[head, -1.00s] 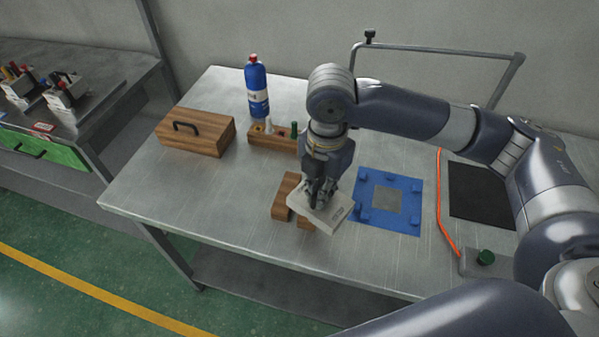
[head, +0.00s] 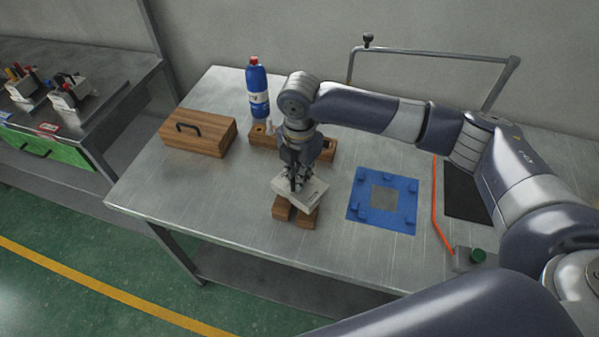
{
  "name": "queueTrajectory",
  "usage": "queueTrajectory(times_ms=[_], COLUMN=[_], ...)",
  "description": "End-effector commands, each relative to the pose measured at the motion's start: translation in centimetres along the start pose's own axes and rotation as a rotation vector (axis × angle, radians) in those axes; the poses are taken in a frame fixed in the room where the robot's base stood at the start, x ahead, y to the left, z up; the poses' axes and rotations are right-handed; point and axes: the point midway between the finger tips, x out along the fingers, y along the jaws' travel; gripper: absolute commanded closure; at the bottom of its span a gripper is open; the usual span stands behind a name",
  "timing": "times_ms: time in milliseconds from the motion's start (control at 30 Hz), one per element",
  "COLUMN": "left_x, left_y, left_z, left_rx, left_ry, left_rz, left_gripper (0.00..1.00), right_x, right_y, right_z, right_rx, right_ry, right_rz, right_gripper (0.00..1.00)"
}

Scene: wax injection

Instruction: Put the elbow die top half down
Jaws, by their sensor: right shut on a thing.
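The elbow die top half (head: 311,193) is a flat, light grey block. My right gripper (head: 293,183) points down and is shut on it. The block is over a pair of dark wooden blocks (head: 297,214) on the metal table; I cannot tell whether it touches them. The gripper hides part of the block's upper face. My left gripper is not in view.
A blue mat with corner blocks (head: 353,205) lies to the right on the table (head: 240,240). Behind stand a wooden rack (head: 327,149) and a blue bottle (head: 257,92). A wooden box with a handle (head: 215,140) is at left.

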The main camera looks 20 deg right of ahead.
Motion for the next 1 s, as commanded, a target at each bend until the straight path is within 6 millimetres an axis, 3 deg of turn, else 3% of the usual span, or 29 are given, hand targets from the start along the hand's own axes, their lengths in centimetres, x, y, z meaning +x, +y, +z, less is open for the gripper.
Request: queueTrajectory(times_ms=[733, 833, 1000], left_x=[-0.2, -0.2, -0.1], left_y=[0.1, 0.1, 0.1], left_z=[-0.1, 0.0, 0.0], left_rx=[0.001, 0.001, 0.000], left_ry=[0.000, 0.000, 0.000], left_rz=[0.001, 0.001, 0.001], left_gripper=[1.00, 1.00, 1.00], right_x=[1.1, 1.2, 1.2], right_y=[0.1, 0.0, 0.0], right_z=[0.0, 0.0, 0.0], right_rx=[-0.001, 0.000, 0.000], right_ry=[0.000, 0.000, 0.000], right_rz=[0.003, 0.000, 0.000], right_gripper=[1.00, 0.75, 0.73])
